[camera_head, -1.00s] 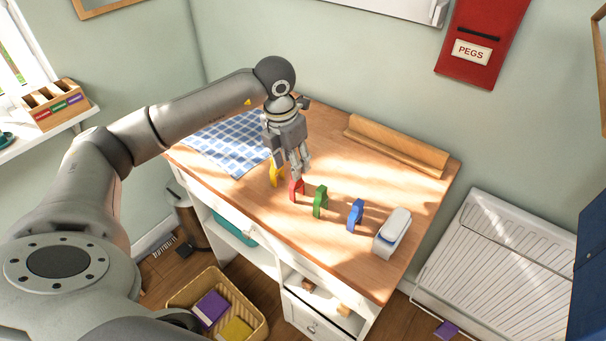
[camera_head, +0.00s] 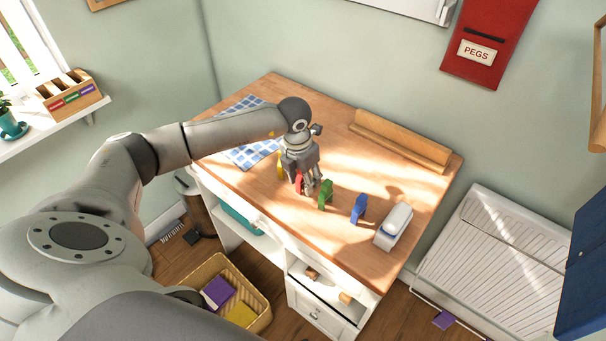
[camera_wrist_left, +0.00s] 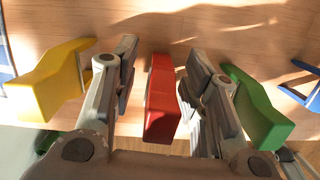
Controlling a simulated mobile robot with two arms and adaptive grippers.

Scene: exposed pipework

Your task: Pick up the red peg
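The red peg (camera_head: 299,183) stands upright on the wooden table near its front edge. In the left wrist view the red peg (camera_wrist_left: 162,98) lies between the two fingers of my left gripper (camera_wrist_left: 157,90), with a visible gap on each side. In the head view my left gripper (camera_head: 304,186) is lowered over the red peg and partly covers it. Its fingers are open. My right gripper is not in view.
A yellow peg (camera_wrist_left: 52,80) stands left of the fingers and a green peg (camera_wrist_left: 258,108) close on the right. A blue peg (camera_head: 359,208) and a white-topped block (camera_head: 394,227) are farther right. A wooden rail (camera_head: 400,142) lies at the back.

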